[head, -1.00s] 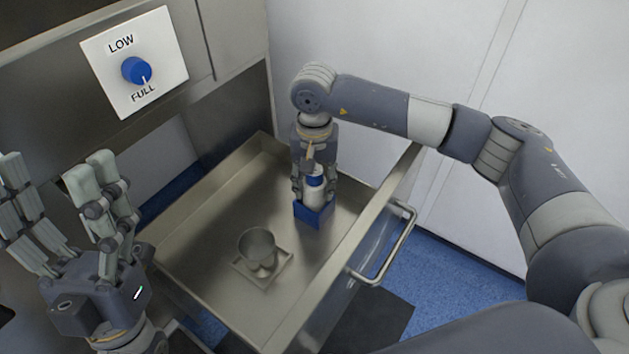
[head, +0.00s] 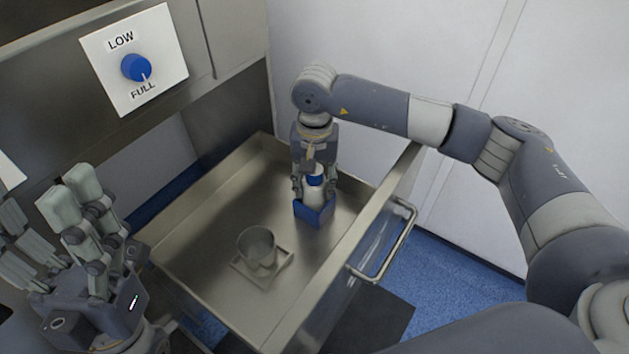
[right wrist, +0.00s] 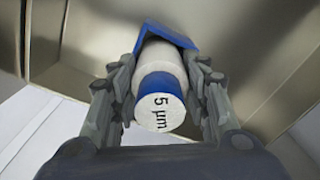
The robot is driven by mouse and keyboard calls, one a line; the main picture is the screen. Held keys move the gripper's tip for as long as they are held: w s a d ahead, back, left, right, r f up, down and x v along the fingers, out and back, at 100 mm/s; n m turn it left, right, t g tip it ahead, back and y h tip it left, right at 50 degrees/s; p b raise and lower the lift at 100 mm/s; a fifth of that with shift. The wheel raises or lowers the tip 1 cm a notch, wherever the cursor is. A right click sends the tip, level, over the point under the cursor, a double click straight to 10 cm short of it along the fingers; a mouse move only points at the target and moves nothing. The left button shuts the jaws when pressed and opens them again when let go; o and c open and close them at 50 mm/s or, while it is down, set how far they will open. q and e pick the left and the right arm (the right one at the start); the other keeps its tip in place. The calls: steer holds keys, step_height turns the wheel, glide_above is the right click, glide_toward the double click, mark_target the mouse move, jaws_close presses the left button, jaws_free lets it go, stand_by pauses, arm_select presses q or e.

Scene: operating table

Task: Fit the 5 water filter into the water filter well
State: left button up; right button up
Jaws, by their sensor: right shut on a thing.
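The 5 µm water filter (head: 314,189) is a white cylinder with a blue band near its top. The right wrist view shows its round white end marked "5 µm" (right wrist: 158,110). Its lower end is in or at a blue holder (head: 317,214), which also shows in the right wrist view (right wrist: 167,35). My right gripper (head: 312,186) points down and is shut around the filter, a finger on each side. A round metal cup on a square base, likely the water filter well (head: 258,246), stands empty in the drawer. My left gripper (head: 52,225) is open and empty, outside the drawer.
The open metal drawer (head: 190,228) has raised walls all round and a handle (head: 388,250) on its front. A panel with a blue LOW/FULL knob (head: 136,68) is above left. Free drawer floor lies between the holder and the cup.

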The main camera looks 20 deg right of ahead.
steer(key=shift+s+a+f, duration=0.1)
steer(key=shift+s+f, duration=0.2)
steer(key=shift+f, duration=0.3)
steer(key=o, duration=1.2)
steer(key=shift+r, duration=0.1)
steer(key=r, duration=0.9)
steer(key=shift+w, duration=0.2)
